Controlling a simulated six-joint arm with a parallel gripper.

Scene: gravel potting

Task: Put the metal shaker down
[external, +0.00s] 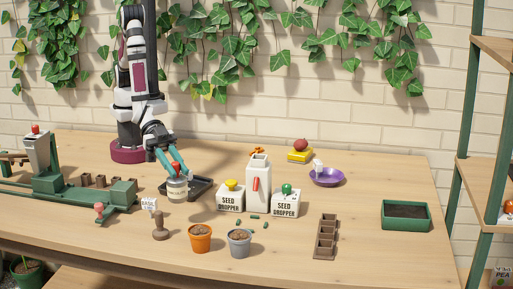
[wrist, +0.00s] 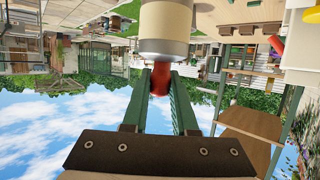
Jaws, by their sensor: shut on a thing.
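The metal shaker (external: 177,190) is a pale, labelled can with a red knob on top. My gripper (external: 174,165) is shut on the red knob, and the can hangs upright below the teal fingers. In the external view the can overlaps the left part of a black tray (external: 207,187); I cannot tell whether its base touches anything. In the wrist view, my gripper (wrist: 161,80) pinches the red knob, and the silvery and cream body of the shaker (wrist: 164,30) fills the top middle. The shaker's far end is cut off there.
Right of the tray stand two seed droppers (external: 230,199) and a tall white dispenser (external: 258,185). A brown stamp (external: 160,227), an orange pot (external: 200,239) and a grey pot (external: 240,243) stand in front. A green rail machine (external: 80,192) is left.

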